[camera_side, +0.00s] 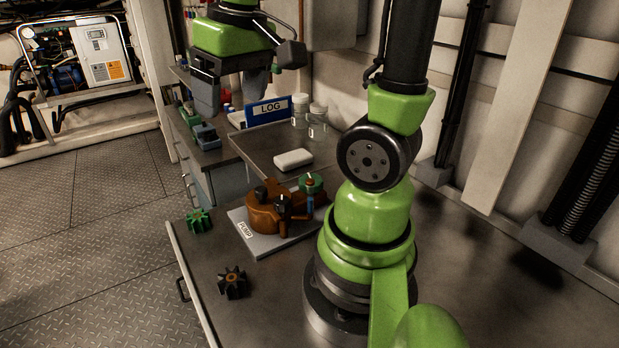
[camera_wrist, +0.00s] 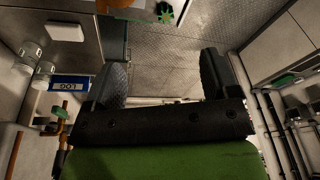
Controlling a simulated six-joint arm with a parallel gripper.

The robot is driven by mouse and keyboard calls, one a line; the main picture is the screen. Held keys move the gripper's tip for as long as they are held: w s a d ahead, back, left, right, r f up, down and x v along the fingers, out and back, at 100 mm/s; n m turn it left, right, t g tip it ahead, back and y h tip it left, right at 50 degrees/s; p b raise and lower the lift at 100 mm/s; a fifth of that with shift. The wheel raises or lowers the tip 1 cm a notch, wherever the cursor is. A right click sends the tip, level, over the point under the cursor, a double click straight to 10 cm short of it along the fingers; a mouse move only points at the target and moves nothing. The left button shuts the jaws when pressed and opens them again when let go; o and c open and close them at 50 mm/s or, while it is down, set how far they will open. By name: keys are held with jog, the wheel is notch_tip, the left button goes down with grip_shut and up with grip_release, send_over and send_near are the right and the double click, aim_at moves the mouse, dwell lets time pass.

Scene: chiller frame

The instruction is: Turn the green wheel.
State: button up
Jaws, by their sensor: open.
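A small green wheel (camera_side: 311,183) sits on top of the brown pump body (camera_side: 268,214), at its right side. The pump stands on a grey plate (camera_side: 262,245) labelled PUMP on the bench. A separate green toothed wheel (camera_side: 200,221) lies near the bench's left edge. A green toothed wheel also shows at the top of the wrist view (camera_wrist: 165,12). My gripper (camera_side: 234,98) is open, above and left of the pump in the side view, apart from both green wheels. In the wrist view my gripper (camera_wrist: 162,78) has nothing between its fingers.
A dark toothed wheel (camera_side: 232,282) lies at the bench's front left. A white block (camera_side: 293,160), clear jars (camera_side: 317,122) and a blue LOG sign (camera_side: 269,111) stand behind the pump. The bench between pump and dark wheel is clear.

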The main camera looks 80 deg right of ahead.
jog(key=d+f+g, duration=0.4)
jog(key=d+f, duration=0.3)
jog(key=d, duration=0.3)
jog(key=g+y, duration=0.2)
jog(key=g, duration=0.1)
send_near(310, 176)
jog(key=a, duration=0.1)
jog(key=x, duration=0.9)
jog(key=shift+s+a+f, duration=0.15)
jog(key=shift+s, duration=0.15)
jog(key=shift+c, duration=0.2)
jog(key=c, duration=0.9)
jog(key=shift+o, duration=0.2)
jog(key=shift+m, duration=0.3)
